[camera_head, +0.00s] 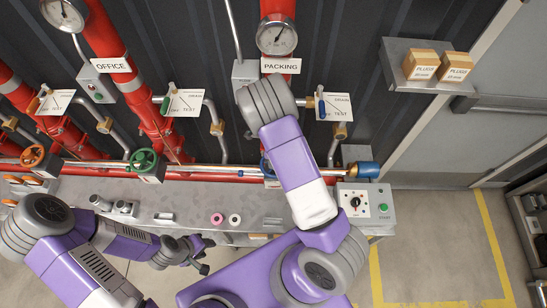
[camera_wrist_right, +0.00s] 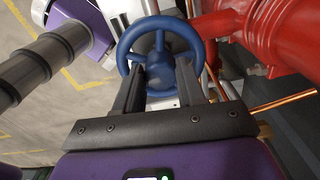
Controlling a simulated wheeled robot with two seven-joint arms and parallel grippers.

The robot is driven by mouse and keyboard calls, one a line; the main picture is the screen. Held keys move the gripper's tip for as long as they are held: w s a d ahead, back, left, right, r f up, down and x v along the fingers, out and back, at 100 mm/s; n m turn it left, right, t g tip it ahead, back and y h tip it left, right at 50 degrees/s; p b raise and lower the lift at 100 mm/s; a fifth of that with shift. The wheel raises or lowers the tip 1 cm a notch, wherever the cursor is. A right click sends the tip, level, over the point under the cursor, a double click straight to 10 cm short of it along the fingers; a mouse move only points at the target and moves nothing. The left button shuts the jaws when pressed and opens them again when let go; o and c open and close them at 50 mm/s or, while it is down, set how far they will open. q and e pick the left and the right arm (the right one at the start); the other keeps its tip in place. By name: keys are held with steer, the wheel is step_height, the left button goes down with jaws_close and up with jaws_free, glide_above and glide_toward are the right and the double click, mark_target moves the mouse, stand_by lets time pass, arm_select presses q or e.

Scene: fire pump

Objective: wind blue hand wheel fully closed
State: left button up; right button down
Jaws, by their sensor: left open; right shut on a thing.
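The blue hand wheel (camera_wrist_right: 204,45) is large in the right wrist view, with its spokes and hub showing. The two fingers of my right gripper (camera_wrist_right: 160,75) reach to its near side and are shut on it. In the head view only a small bit of the blue hand wheel (camera_head: 265,166) shows beside my right arm, which hides the rest and the right gripper. My left gripper (camera_head: 206,256) is open and empty, low in the head view, in front of the bench and away from the wheel.
A green hand wheel (camera_head: 143,161) and an orange one (camera_head: 32,156) sit on the pipes to the left. A grey bench (camera_head: 190,201) holds small parts and a control box (camera_head: 366,203). Red pipes (camera_wrist_right: 240,28) stand close right of the blue wheel. A shelf (camera_head: 395,62) carries two boxes.

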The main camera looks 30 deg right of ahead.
steer(key=m, duration=0.3)
steer(key=shift+w, duration=0.1)
steer(key=m, duration=0.4)
steer(key=shift+d+m, duration=0.1)
steer(key=shift+m, duration=0.2)
steer(key=c, duration=0.5)
jaws_free()
steer(key=shift+r, duration=3.5)
